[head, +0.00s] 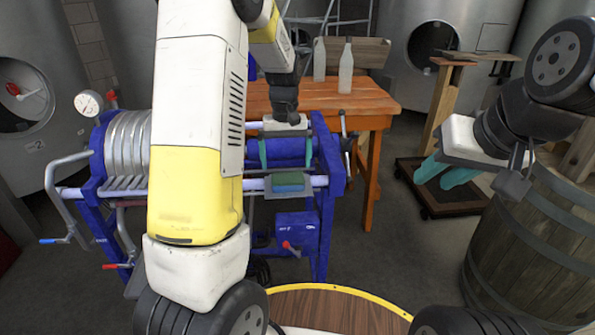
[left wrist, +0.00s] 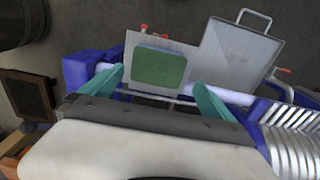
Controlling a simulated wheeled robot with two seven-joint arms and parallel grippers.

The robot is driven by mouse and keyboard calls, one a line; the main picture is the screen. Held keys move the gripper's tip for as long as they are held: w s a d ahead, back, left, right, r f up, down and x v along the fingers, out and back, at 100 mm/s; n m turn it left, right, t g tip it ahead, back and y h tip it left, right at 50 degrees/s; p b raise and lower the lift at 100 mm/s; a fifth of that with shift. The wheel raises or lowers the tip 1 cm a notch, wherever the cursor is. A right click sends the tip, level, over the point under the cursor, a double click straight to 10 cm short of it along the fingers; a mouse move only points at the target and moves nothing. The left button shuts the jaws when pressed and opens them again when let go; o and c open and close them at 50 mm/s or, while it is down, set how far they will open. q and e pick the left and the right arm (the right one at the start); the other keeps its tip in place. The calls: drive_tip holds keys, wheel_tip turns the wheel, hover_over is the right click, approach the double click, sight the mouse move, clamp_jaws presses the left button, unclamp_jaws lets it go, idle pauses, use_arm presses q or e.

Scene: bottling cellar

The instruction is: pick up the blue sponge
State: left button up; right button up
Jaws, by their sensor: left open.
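The blue sponge (head: 288,178) shows a green top and a blue side edge. It lies on a grey metal plate (head: 271,193) at the front of a blue machine. In the left wrist view the sponge (left wrist: 158,68) lies on the plate (left wrist: 130,58), just beyond and between my fingertips. My left gripper (head: 286,153) is open and empty, behind and above the sponge in the head view; its teal fingers also show in the left wrist view (left wrist: 158,78). My right gripper (head: 445,174) is at the right, far from the sponge, with its teal fingers apart and nothing between them.
The blue machine (head: 296,232) has handles and a gauge (head: 88,103) at its left. An orange wooden table (head: 350,101) with two bottles stands behind it. A barrel (head: 530,240) is below my right arm. Steel tanks line the back.

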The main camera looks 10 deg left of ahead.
sight(288, 177)
use_arm(q)
drive_tip(key=f, duration=0.6)
drive_tip(key=shift+d, duration=0.2)
drive_tip(key=shift+r, duration=0.1)
drive_tip(key=c, duration=1.3)
drive_tip(key=shift+r, duration=0.45)
wheel_tip(288, 177, up, 3)
drive_tip(key=shift+s+f, duration=0.1)
drive_tip(key=shift+s, duration=0.05)
drive_tip(key=s+d, duration=0.1)
drive_tip(key=s, duration=0.4)
drive_tip(key=s+d+r, duration=0.1)
drive_tip(key=s+d, duration=0.1)
drive_tip(key=s, duration=0.3)
drive_tip(key=s+d, duration=0.1)
drive_tip(key=s, duration=0.4)
drive_tip(key=shift+d+r, duration=0.15)
drive_tip(key=shift+d, duration=0.05)
